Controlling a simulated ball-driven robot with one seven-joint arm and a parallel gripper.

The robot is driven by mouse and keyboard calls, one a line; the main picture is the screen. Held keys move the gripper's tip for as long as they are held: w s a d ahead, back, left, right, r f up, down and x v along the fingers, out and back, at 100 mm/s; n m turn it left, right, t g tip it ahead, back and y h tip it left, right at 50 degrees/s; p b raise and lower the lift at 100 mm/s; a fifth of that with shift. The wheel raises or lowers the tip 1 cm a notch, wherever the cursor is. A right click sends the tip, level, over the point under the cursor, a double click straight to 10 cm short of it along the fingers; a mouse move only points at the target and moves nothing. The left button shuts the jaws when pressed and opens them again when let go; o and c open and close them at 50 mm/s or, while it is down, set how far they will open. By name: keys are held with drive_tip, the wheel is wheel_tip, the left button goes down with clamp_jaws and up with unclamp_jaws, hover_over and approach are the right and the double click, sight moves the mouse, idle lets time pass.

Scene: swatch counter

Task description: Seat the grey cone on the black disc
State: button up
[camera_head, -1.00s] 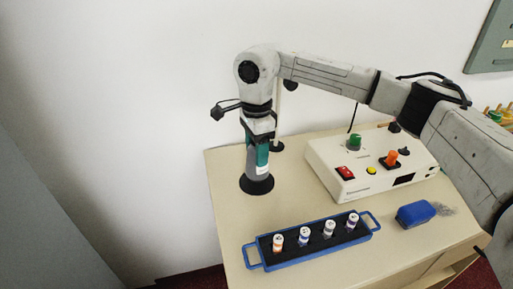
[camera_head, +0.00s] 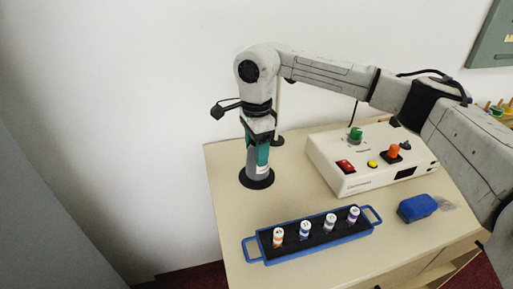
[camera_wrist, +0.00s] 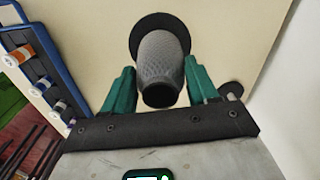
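The grey cone (camera_wrist: 161,64) stands upright, wide end down, between the teal fingers of my gripper (camera_wrist: 160,72) in the wrist view. It also shows below the fingers in the head view (camera_head: 254,168). The fingertips press close on both sides of the cone and appear shut on it. The black disc (camera_head: 258,184) lies on the counter right under the cone, and its dark rim shows beyond the cone in the wrist view (camera_wrist: 158,18). The cone's base looks to be on or barely above the disc; I cannot tell which.
A blue rack (camera_head: 291,255) with several small capped vials stands in front. A white control box (camera_head: 345,180) with knobs is to the right, and a blue block (camera_head: 417,208) lies near it. A post on a small dark base (camera_head: 278,141) rises just behind my gripper.

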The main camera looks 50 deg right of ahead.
drive_tip(key=o, duration=0.4)
wheel_tip(320, 180, up, 11)
drive_tip(key=shift+f, duration=0.1)
idle(0.4)
idle(0.7)
